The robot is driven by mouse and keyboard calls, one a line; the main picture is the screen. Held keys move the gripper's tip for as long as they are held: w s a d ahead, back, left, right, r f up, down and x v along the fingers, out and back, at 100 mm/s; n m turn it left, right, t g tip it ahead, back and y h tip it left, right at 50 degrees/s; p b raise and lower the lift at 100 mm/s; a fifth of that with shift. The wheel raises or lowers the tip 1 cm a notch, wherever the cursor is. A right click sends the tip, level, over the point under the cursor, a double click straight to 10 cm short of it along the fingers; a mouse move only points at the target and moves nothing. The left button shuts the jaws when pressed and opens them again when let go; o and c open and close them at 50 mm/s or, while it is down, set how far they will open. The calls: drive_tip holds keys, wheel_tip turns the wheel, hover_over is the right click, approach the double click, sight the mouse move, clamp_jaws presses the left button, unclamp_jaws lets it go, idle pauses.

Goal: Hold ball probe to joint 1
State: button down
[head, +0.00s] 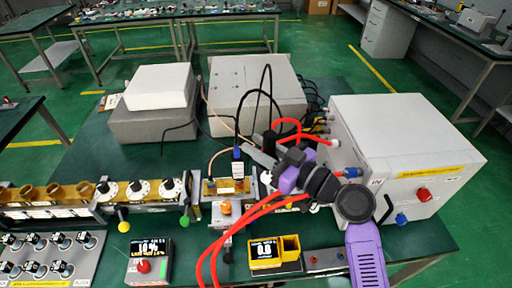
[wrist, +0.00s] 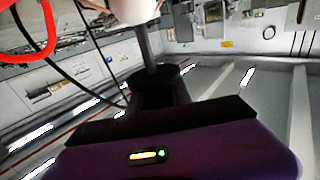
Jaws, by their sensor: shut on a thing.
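My gripper (head: 268,152) reaches left over the waveguide bench, in front of the grey box. It is shut on the ball probe, which is small and partly hidden in the head view. In the wrist view, the probe's pale ball (wrist: 132,8) and grey rod (wrist: 150,48) rise from a black holder at my gripper (wrist: 160,100). The waveguide line (head: 140,192) has gold sections, black dials and flange joints along the table's front. Its section with the blue connector (head: 238,168) lies just left of and below my gripper. I cannot tell which joint is joint 1, or whether the ball touches one.
A white generator cabinet (head: 400,150) stands at right. Red hoses (head: 255,212) loop beside my arm. Grey boxes (head: 255,90) stand behind. A yellow meter (head: 275,252) reading 0.0 and a control box (head: 150,260) sit in front. Black cables hang near my gripper.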

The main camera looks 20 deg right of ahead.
wheel_tip(320, 180, down, 9)
drive_tip(key=b, duration=0.4)
drive_tip(key=shift+r, duration=0.15)
drive_tip(key=shift+r, duration=0.1)
idle(0.5)
wheel_tip(320, 180, up, 9)
drive_tip(key=p, duration=0.4)
idle(0.4)
idle(1.3)
